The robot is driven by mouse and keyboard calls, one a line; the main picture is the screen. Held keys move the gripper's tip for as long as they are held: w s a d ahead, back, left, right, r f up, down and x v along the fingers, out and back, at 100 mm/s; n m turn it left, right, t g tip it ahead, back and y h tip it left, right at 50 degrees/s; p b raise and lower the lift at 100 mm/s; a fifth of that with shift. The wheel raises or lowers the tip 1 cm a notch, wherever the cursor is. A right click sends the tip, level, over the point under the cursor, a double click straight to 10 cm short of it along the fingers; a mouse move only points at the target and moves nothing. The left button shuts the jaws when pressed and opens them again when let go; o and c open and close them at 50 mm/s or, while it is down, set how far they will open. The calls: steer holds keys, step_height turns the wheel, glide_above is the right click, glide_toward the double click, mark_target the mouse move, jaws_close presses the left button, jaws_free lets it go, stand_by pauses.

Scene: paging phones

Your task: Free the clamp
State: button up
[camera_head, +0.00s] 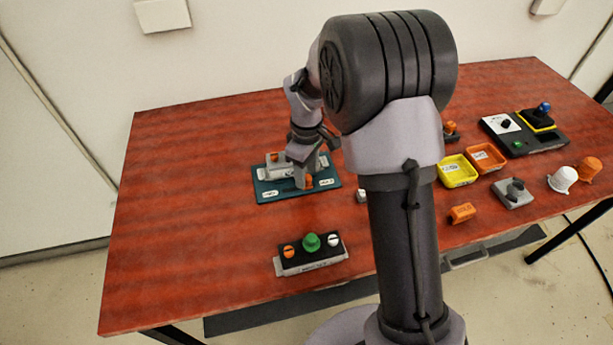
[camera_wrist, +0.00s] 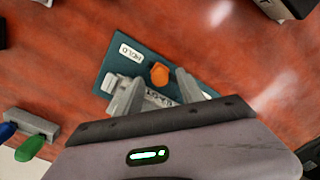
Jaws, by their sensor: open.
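A teal plate (camera_head: 270,192) lies on the table at left of centre, with white labels and a pale grey clamp-like block (camera_head: 283,168) on it. An orange knob (camera_head: 308,181) sits at the plate's front right. My gripper (camera_head: 304,176) is low over the plate and hides part of the block. In the wrist view, the orange knob (camera_wrist: 159,74) is between the fingertips of my open gripper (camera_wrist: 160,80), with a gap seen on each side. A label reading HOLD (camera_wrist: 130,53) lies beside it on the teal plate (camera_wrist: 150,47). The grey block (camera_wrist: 158,98) is partly hidden by my fingers.
A control box (camera_head: 311,256) with orange, green and white knobs stands in front of the plate. Yellow (camera_head: 457,172) and orange (camera_head: 486,158) trays, a grey switch box (camera_head: 513,193) and a joystick panel (camera_head: 530,132) stand at right. The table's left side is clear.

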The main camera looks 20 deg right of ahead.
steer(key=shift+f, duration=0.1)
jaws_close()
stand_by(1.4)
